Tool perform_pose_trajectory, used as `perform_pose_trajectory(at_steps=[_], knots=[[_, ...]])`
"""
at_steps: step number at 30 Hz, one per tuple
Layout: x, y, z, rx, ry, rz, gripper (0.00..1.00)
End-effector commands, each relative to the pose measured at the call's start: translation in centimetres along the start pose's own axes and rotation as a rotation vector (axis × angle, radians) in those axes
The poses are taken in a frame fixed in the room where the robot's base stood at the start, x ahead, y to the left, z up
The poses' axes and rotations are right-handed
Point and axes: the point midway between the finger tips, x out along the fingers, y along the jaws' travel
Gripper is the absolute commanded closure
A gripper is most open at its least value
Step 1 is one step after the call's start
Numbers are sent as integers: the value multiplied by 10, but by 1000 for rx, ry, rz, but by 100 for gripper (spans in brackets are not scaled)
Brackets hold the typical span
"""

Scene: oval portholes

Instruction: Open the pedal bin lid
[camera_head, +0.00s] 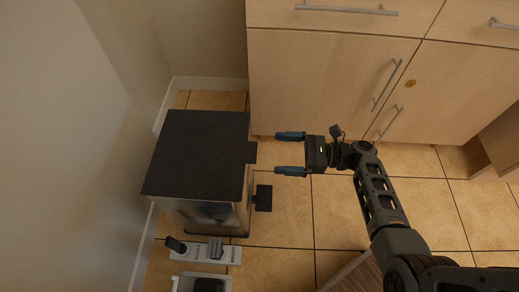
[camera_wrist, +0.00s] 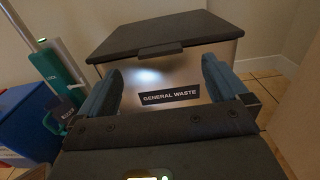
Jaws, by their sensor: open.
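The pedal bin (camera_wrist: 160,78) is a metallic box with a dark lid (camera_head: 198,150) and a "GENERAL WASTE" label (camera_wrist: 170,96) on its front. The lid lies shut on the body, and it also shows in the wrist view (camera_wrist: 150,32). A dark tab (camera_head: 251,152) sticks out from the lid's front edge. A dark pedal (camera_head: 263,198) juts out low at the front. My gripper (camera_head: 278,153) is open and empty, facing the tab with a small gap in the head view. In the wrist view my fingers (camera_wrist: 160,66) frame the bin front.
Wooden cabinets (camera_head: 330,85) with metal handles stand behind and to the right of my gripper. A wall (camera_head: 70,130) is close on the bin's left. Grey items (camera_head: 205,253) lie near the bin. A blue container (camera_wrist: 25,120) shows at the wrist view's left. Tiled floor (camera_head: 290,215) is clear in front.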

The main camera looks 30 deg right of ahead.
Motion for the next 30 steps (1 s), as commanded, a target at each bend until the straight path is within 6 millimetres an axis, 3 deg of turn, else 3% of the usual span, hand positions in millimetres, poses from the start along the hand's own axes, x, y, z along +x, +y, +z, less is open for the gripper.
perform_pose_trajectory(at_steps=[9,15,25,30], knots=[[49,2,-2,-3,3,4,0],[67,1,-2,-3,3,2,0],[71,1,-1,-3,4,0,0],[70,1,-1,-3,4,0,16]])
